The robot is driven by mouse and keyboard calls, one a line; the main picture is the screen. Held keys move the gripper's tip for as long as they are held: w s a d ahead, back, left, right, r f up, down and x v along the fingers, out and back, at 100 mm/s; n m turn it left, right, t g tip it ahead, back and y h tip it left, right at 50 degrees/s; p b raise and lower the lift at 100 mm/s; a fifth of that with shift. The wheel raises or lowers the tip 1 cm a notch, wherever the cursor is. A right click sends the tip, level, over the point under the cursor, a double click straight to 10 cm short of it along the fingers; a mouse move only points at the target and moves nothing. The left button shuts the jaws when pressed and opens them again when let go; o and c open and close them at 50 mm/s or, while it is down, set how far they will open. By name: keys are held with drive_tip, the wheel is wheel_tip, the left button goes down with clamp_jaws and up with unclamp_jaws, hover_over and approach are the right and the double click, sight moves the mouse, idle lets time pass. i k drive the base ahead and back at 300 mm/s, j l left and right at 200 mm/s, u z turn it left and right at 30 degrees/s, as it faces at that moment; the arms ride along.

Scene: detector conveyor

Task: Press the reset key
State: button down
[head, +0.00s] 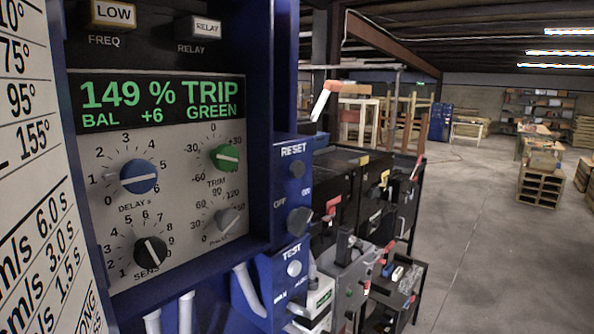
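The reset key is a dark round button (297,168) just under the white word RESET. It sits at the top of a blue control box (283,205), which is seen at a slant to the right of the display panel. I cannot tell from this angle whether the key is pressed in. The display (160,103) reads 149 % TRIP, BAL +6 and GREEN in green letters. I cannot make out my gripper in this view, and nothing is seen touching the key.
Below the key are a dark OFF/ON knob (299,221) and a pale TEST button (294,268). The grey panel (190,215) carries several knobs. The blue housing's edge (262,120) stands left of the key. Dark machines (362,185) crowd behind; open floor (480,240) lies right.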

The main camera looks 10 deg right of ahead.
sight(296, 170)
drive_tip(key=i+l+u, duration=0.4)
drive_tip(key=l, duration=0.2)
drive_tip(key=i+l+u, duration=0.25)
drive_tip(key=l+u, duration=0.2)
drive_tip(key=l, duration=0.25)
drive_tip(key=i+l, duration=0.05)
